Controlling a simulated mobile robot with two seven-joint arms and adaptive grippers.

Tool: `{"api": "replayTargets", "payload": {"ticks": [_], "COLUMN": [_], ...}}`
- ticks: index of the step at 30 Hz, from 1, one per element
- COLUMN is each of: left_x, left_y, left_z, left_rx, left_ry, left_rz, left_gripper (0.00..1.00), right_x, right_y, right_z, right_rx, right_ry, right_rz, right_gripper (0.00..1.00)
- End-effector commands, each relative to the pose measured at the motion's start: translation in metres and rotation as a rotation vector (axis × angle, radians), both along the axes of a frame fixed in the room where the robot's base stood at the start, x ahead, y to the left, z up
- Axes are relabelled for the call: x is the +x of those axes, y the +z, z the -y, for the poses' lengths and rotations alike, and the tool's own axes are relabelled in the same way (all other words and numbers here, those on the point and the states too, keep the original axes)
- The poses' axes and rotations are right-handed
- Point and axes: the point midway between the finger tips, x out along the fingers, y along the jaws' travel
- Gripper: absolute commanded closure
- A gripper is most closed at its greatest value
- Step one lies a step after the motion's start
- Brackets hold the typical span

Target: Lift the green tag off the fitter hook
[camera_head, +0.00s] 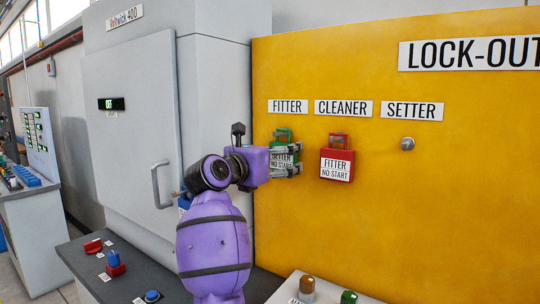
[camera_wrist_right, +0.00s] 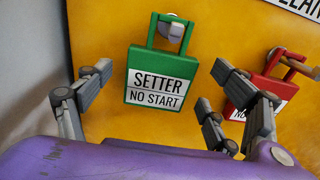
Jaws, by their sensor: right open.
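The green tag (camera_head: 284,135) hangs under the FITTER sign on the yellow board; its label reads SETTER NO START. In the right wrist view the green tag (camera_wrist_right: 155,96) hangs by its loop from a grey hook (camera_wrist_right: 176,31), nearly upright. My right gripper (camera_head: 296,159) is at the tag, its fingers partly covering it in the head view. In the wrist view the open fingers (camera_wrist_right: 162,82) stand apart on either side of the tag, with gaps visible. Whether any finger touches it I cannot tell. My left gripper is out of view.
A red tag (camera_head: 336,163) labelled FITTER NO START hangs under the CLEANER sign, close to my right fingers. The SETTER hook (camera_head: 407,143) is bare. A grey cabinet (camera_head: 135,130) stands left of the yellow board (camera_head: 470,210). A dark bench with switches (camera_head: 115,268) lies below.

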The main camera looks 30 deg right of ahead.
Motion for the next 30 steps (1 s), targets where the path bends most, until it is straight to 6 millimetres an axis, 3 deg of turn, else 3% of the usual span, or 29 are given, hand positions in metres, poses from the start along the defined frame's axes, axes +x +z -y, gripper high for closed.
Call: {"api": "replayTargets", "payload": {"ticks": [4, 13, 24, 25, 30], "left_x": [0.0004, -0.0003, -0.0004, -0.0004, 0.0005], "left_y": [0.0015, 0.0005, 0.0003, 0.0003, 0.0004], "left_z": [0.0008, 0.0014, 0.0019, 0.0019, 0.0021], "left_rx": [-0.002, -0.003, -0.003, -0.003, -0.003], "left_ry": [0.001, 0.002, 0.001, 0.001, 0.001], "left_rz": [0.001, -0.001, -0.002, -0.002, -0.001], "left_gripper": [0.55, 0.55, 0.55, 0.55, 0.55], "right_x": [0.0038, 0.0048, 0.0046, 0.0046, 0.0046], "right_y": [0.0008, -0.0003, -0.0001, 0.0001, 0.0002], "right_z": [0.0097, 0.0116, 0.0114, 0.0114, 0.0114], "right_rx": [-0.001, 0.000, -0.001, -0.001, -0.001], "right_ry": [0.000, 0.000, 0.000, 0.000, 0.000], "right_rz": [0.000, 0.001, 0.001, 0.001, 0.001], "right_gripper": [0.16, 0.16, 0.64, 0.42, 0.64]}}
